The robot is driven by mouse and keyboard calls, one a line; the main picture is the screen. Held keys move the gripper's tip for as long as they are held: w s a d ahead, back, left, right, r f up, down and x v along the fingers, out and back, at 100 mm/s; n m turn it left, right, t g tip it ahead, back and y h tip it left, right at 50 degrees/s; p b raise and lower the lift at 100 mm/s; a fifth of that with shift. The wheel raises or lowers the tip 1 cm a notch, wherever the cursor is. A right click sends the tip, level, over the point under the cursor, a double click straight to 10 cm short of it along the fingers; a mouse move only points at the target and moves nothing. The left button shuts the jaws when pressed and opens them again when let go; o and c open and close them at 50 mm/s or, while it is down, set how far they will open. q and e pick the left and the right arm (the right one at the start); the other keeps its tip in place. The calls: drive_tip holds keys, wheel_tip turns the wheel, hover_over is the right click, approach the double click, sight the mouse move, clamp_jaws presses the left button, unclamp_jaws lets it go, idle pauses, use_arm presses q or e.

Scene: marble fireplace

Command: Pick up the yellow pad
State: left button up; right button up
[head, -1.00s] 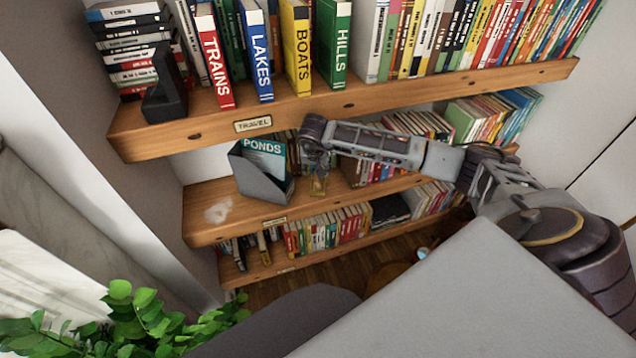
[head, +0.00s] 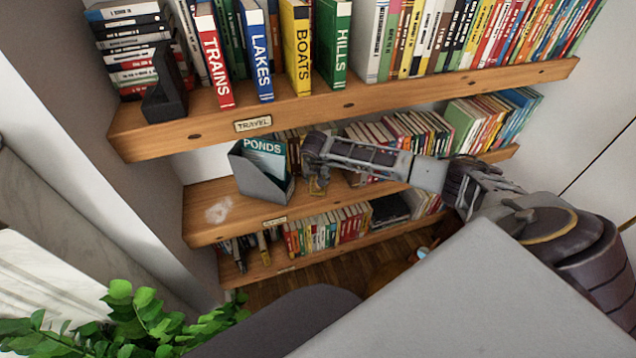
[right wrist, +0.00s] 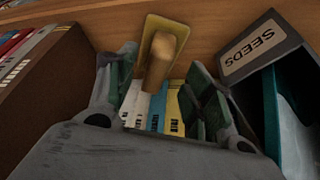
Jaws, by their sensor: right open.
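The yellow pad (right wrist: 150,37) shows in the right wrist view as a flat yellow piece with a brown, knob-like grip on it, at the shelf edge. In the head view the pad (head: 318,187) is a small yellowish patch, partly hidden by my right gripper (head: 314,178). In the right wrist view my right gripper (right wrist: 160,90) is open, its fingers to the left and right. The brown grip appears in the upper gap between them. I cannot tell whether either finger touches it. My left gripper is not in view.
A grey file box (head: 262,180) labelled SEEDS, holding the teal PONDS book (head: 264,148), stands close beside the gripper. Books (head: 400,130) stand behind my arm. The upper shelf (head: 370,97) overhangs. The middle shelf's left end (head: 205,220) is bare.

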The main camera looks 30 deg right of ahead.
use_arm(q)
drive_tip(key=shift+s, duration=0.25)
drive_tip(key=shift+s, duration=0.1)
use_arm(e)
drive_tip(key=shift+w+f, duration=0.1)
drive_tip(key=shift+f, duration=0.1)
drive_tip(key=shift+x, duration=1.3)
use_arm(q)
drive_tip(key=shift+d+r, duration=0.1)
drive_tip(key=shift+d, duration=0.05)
use_arm(e)
drive_tip(key=shift+x, duration=1.05)
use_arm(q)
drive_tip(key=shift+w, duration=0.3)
use_arm(e)
drive_tip(key=shift+d, duration=0.2)
drive_tip(key=shift+c, duration=0.3)
clamp_jaws()
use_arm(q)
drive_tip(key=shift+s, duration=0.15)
